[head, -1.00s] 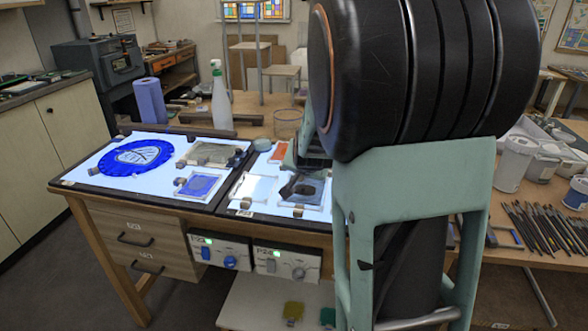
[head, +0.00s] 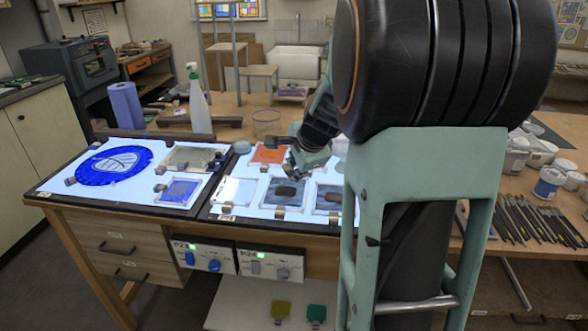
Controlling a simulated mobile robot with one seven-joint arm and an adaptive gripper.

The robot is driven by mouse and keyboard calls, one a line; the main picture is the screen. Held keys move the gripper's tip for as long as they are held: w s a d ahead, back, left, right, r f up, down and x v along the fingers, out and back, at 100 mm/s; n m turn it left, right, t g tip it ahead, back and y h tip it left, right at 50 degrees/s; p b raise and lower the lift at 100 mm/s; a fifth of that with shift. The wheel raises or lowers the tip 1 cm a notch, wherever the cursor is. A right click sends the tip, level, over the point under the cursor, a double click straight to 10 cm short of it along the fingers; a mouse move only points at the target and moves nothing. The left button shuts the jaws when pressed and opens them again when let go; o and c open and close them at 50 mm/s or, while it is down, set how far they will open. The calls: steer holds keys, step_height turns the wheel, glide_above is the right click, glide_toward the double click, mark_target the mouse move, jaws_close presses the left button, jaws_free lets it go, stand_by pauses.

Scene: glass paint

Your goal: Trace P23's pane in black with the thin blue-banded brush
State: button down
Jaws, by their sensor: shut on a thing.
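My gripper (head: 302,162) is above the right light panel (head: 212,213), close to the orange pane (head: 266,154). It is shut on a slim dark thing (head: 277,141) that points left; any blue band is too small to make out. Which pane is P23's I cannot tell.
The right panel also has a white pane (head: 236,190) and two grey panes with dark blots (head: 284,193) (head: 328,198). A spray bottle (head: 197,95), a blue roll (head: 126,104) and a glass jar (head: 266,122) stand behind. Many brushes (head: 535,222) lie at right.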

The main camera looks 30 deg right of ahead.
steer(key=a+r+m, duration=0.1)
steer(key=a+r+m+t, duration=0.1)
steer(key=r+m, duration=0.1)
steer(key=shift+a+r+m+y, duration=0.25)
steer(key=shift+a+m+y, duration=0.05)
steer(key=shift+a+y, duration=0.1)
step_height(320, 180, down, 5)
steer(key=b, duration=0.4)
steer(key=shift+r, duration=0.1)
steer(key=shift+f, duration=0.2)
steer(key=shift+f+b, duration=0.3)
steer(key=shift+b, duration=0.15)
stand_by(1.0)
steer(key=shift+r+p, duration=1)
steer(key=shift+r, duration=0.1)
steer(key=shift+r, duration=0.1)
